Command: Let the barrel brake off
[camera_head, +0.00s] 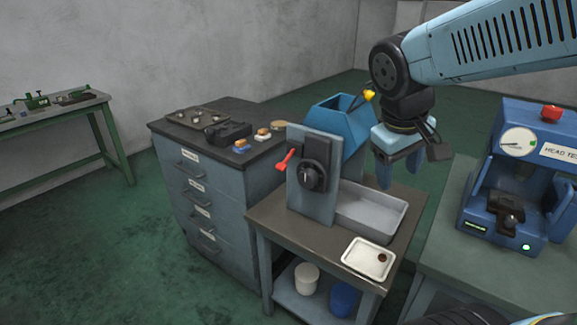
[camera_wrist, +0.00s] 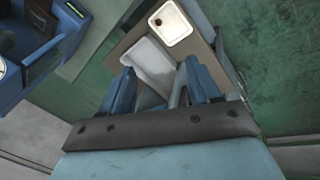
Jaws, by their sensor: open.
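A small machine stands on a low table, with a grey upright panel (camera_head: 309,205) at its front left. A red lever (camera_head: 284,161) sticks out from the panel's left edge, its end slanting down to the left. A black round knob (camera_head: 313,177) with a pale mark sits on a dark block on the panel. I cannot tell for sure which part is the barrel brake. My gripper (camera_head: 398,168) is open and empty, hanging right of the panel, above or near the grey tray. Its two blue fingers also show in the wrist view (camera_wrist: 160,82), apart; the red lever is not visible there.
Behind the panel is a blue hopper (camera_head: 337,120). A grey tray (camera_head: 393,222) and a white dish (camera_head: 368,260) lie to its right and front. A drawer cabinet (camera_head: 196,185) stands left, a blue gauge machine (camera_head: 520,175) right. The green floor in front is clear.

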